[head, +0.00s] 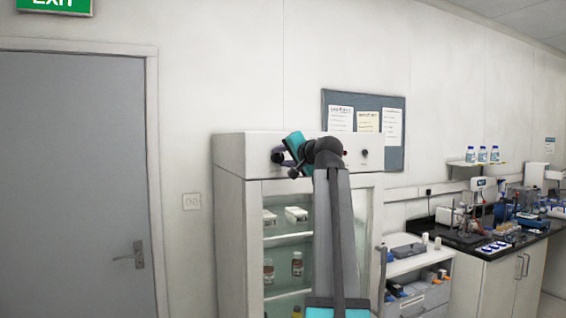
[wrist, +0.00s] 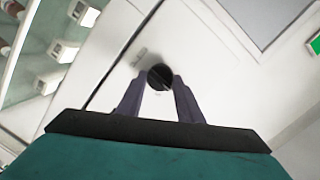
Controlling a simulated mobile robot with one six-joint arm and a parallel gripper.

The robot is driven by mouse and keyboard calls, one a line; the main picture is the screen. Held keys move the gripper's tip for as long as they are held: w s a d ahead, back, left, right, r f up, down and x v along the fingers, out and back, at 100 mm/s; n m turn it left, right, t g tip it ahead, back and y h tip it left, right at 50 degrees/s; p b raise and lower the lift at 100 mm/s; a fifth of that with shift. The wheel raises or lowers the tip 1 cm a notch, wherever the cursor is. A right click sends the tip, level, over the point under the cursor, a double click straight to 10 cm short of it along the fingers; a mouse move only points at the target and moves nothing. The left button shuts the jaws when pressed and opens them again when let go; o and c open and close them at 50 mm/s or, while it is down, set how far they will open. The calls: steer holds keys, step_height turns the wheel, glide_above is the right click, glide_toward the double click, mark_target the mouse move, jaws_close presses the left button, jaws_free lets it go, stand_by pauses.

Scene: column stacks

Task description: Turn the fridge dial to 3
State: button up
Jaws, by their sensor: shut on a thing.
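The fridge (head: 229,230) is a white cabinet with a glass door, standing in the middle of the head view. Its dial (wrist: 160,77) is a round black knob on the white upper panel, seen in the wrist view between my fingertips. My gripper (wrist: 159,84) is shut on the dial, one dark finger on each side. In the head view my gripper (head: 280,157) is at the left part of the panel, and my arm covers the middle of the fridge front. I cannot read any number marks around the dial.
A small black knob (head: 365,153) sits at the right of the panel. Boxes and bottles (head: 297,263) stand on shelves behind the glass. A white cart (head: 420,262) and a lab bench (head: 490,245) stand to the right. A grey door (head: 70,170) is at the left.

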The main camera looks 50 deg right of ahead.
stand_by(0.3)
steer(key=o, duration=1.1)
steer(key=shift+c, duration=0.2)
steer(key=shift+s, duration=0.15)
steer(key=b+v, duration=0.3)
steer(key=v, duration=1)
steer(key=shift+s, duration=0.3)
steer(key=shift+a+r, duration=0.1)
